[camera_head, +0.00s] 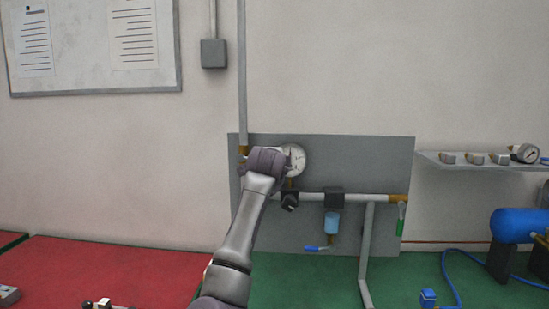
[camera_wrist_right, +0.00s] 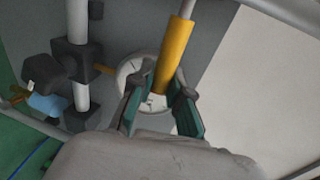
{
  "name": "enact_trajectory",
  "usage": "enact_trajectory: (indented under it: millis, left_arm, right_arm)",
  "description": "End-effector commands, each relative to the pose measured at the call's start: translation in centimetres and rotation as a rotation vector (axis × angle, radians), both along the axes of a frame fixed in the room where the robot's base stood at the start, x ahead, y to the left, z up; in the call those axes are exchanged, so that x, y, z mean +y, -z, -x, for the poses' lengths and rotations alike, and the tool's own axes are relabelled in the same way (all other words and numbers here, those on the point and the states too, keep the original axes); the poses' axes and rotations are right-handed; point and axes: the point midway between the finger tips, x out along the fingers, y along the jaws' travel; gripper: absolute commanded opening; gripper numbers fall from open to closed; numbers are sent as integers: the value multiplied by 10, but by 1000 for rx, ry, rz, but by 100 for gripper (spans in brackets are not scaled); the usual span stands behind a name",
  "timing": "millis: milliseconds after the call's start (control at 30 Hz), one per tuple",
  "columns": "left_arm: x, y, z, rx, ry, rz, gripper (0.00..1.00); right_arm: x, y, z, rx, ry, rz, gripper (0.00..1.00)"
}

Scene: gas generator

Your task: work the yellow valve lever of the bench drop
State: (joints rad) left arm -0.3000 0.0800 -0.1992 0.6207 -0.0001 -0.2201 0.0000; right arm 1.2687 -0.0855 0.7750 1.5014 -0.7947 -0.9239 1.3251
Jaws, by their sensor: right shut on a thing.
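The yellow valve lever (camera_wrist_right: 173,52) runs down from the top in the right wrist view, with a grey end at the top. My right gripper (camera_wrist_right: 161,108) has its teal-padded fingers on both sides of the lever's lower end and is shut on it. In the head view my right gripper (camera_head: 266,162) is in front of the grey panel (camera_head: 375,160), beside a brass-coloured fitting (camera_head: 243,151) at the foot of the vertical pipe (camera_head: 242,80). There the gripper hides the lever. My left gripper is out of view.
A round gauge (camera_head: 294,160) sits close beside the right gripper. Below are a black knob (camera_head: 289,202), a horizontal pipe (camera_head: 367,197) and a blue filter bowl (camera_head: 331,223). A shelf (camera_head: 470,166) holds fittings at right. The green bench (camera_head: 320,285) has clear room.

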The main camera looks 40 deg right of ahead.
Motion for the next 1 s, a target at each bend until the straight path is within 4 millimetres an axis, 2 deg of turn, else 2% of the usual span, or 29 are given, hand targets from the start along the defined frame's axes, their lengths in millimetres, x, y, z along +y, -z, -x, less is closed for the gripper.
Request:
enact_trajectory:
  millis: [500,533,667,1000]
  left_arm:
    - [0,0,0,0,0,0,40]
    - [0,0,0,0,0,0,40]
    - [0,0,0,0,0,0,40]
    - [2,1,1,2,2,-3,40]
  right_arm:
    - [0,3,0,-12,0,-16,0]
    - [0,3,0,-12,0,-16,20]
    - [0,3,0,-12,0,-14,42]
    - [2,2,1,-13,-1,-12,43]
